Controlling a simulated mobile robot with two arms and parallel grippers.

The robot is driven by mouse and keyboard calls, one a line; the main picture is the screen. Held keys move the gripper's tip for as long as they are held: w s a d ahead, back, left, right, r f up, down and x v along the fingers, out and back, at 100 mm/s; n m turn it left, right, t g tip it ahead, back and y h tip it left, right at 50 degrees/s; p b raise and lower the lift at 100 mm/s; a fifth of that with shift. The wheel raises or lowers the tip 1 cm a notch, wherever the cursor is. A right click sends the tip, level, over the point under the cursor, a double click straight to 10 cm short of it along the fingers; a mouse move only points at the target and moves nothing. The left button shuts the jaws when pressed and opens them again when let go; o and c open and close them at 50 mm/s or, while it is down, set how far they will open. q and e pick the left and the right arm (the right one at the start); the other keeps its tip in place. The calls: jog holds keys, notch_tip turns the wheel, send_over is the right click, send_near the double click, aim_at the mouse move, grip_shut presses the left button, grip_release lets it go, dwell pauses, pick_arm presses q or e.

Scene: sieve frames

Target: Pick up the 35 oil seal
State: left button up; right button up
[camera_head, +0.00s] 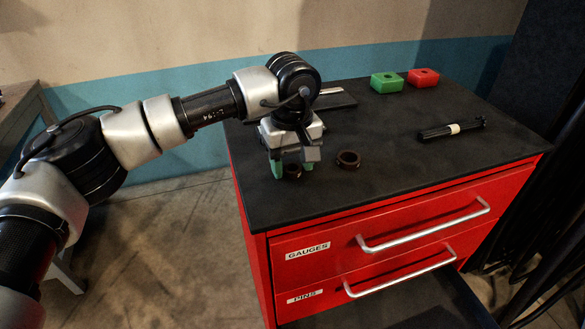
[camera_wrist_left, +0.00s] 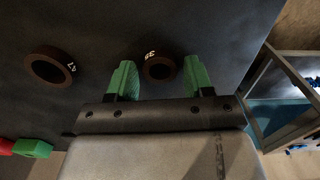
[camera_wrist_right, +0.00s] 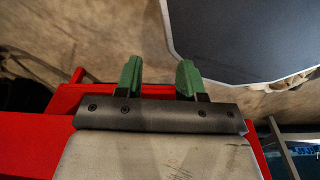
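The 35 oil seal, a dark brown ring marked 35 (camera_wrist_left: 159,69), lies on the black cabinet top.
A larger brown ring (camera_head: 348,159), with a marking like 47, lies close by, to the right. Green (camera_head: 387,82) and red (camera_head: 423,77) blocks and a black rod with a pale label (camera_head: 450,130) are farther off. The red cabinet's (camera_head: 260,262) lower drawer (camera_head: 400,303) appears open.

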pick_arm(q)
jog(key=c, duration=0.7)
jog(key=shift+r, duration=0.2)
jog(key=shift+c, duration=0.2)
